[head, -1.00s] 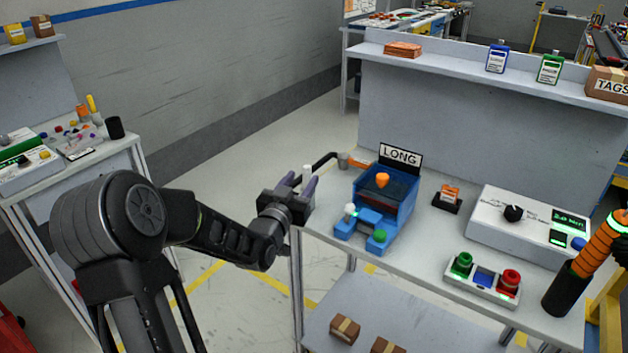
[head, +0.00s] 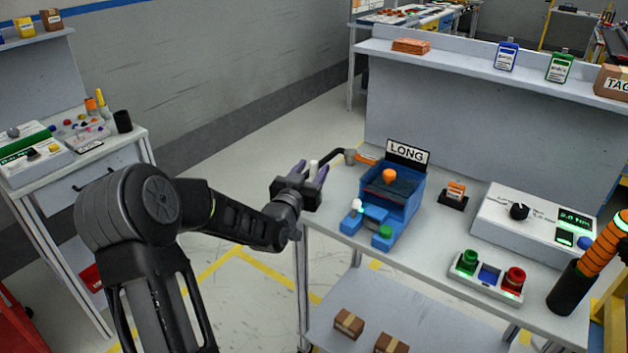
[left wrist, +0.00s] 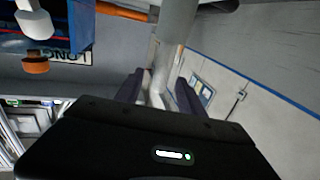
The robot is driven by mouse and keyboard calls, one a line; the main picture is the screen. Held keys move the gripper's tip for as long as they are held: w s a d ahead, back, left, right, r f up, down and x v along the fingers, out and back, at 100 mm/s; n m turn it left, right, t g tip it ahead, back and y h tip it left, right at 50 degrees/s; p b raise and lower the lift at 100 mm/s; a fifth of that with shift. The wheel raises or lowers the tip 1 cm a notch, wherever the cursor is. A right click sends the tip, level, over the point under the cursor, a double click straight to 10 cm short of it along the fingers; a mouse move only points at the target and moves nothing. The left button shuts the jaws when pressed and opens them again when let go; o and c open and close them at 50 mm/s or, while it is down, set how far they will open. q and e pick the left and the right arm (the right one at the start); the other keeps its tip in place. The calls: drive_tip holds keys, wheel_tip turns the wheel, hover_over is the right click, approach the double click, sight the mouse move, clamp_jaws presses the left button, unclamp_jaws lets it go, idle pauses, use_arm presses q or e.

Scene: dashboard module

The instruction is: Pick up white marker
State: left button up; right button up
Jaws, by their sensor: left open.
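The white marker (head: 314,167) appears as a pale upright cylinder at the left end of the bench in the head view. My left gripper (head: 311,174) is open there, with its purple-grey fingers on either side of the marker. In the left wrist view, a pale cylinder (left wrist: 176,35), which looks like the marker, runs down between the two open fingers (left wrist: 158,88). Whether either finger touches it cannot be told. The marker's lower end is hidden behind the gripper. My right gripper is not clearly visible.
A blue device (head: 388,205) with a LONG sign (head: 408,153) stands just right of the gripper. A dark pipe with an orange end (head: 350,156) lies close behind. A button box (head: 487,278) and a white control box (head: 530,222) stand farther right on the bench (head: 440,235).

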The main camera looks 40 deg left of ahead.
use_arm(q)
drive_tip(key=x, duration=0.4)
drive_tip(key=shift+w+a, duration=0.1)
drive_tip(key=shift+w, duration=0.15)
drive_tip(key=shift+c, duration=0.6)
clamp_jaws()
